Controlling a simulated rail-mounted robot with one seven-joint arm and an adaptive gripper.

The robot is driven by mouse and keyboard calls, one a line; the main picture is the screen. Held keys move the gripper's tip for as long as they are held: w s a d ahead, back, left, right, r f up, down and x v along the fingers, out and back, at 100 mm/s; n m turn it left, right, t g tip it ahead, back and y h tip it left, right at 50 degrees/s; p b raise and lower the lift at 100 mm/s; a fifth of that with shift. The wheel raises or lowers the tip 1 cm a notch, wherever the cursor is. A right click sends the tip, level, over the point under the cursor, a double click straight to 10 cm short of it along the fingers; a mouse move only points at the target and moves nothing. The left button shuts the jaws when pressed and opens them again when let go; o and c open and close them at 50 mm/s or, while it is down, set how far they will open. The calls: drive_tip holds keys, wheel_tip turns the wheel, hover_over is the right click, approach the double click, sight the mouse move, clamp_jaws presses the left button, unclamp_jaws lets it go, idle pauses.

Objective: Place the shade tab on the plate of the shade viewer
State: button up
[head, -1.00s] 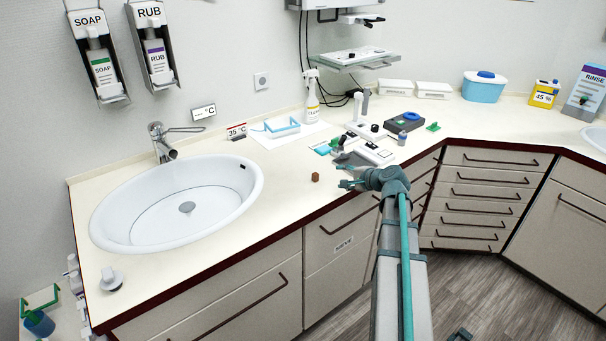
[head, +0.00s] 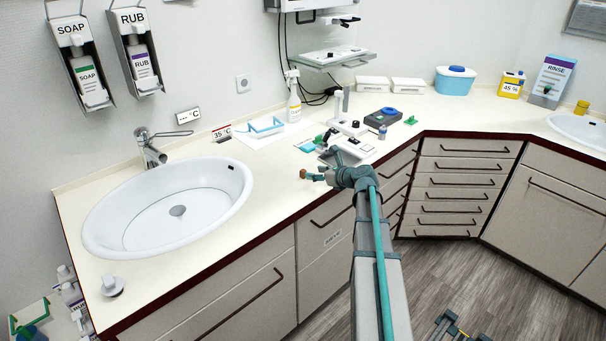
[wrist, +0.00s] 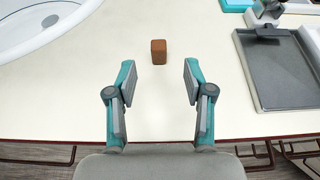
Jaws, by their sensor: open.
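The likely shade tab is a small brown block (head: 303,173) standing on the counter right of the sink. In the wrist view the block (wrist: 159,51) stands just beyond the fingertips, roughly centred between them. My gripper (wrist: 158,80) is open and empty, its fingers apart and pointing at the block. In the head view my gripper (head: 319,177) is close to the right of the block. What looks like the shade viewer is a white device whose dark grey plate (wrist: 281,75) lies right of my gripper in the wrist view; the plate looks empty.
The sink (head: 170,205) lies to the left. Behind my gripper are a spray bottle (head: 293,100), a blue frame (head: 266,127) on a white sheet and a black box with a blue top (head: 383,118). The counter around the block is clear.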

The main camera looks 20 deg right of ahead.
sight(305, 171)
drive_tip(key=p+x, duration=0.2)
drive_tip(key=x, duration=0.5)
drive_tip(key=shift+w+a+f, duration=0.1)
drive_tip(key=shift+w, duration=0.05)
drive_tip(key=shift+w+a+f, duration=0.15)
drive_tip(key=shift+w+f, duration=0.1)
clamp_jaws()
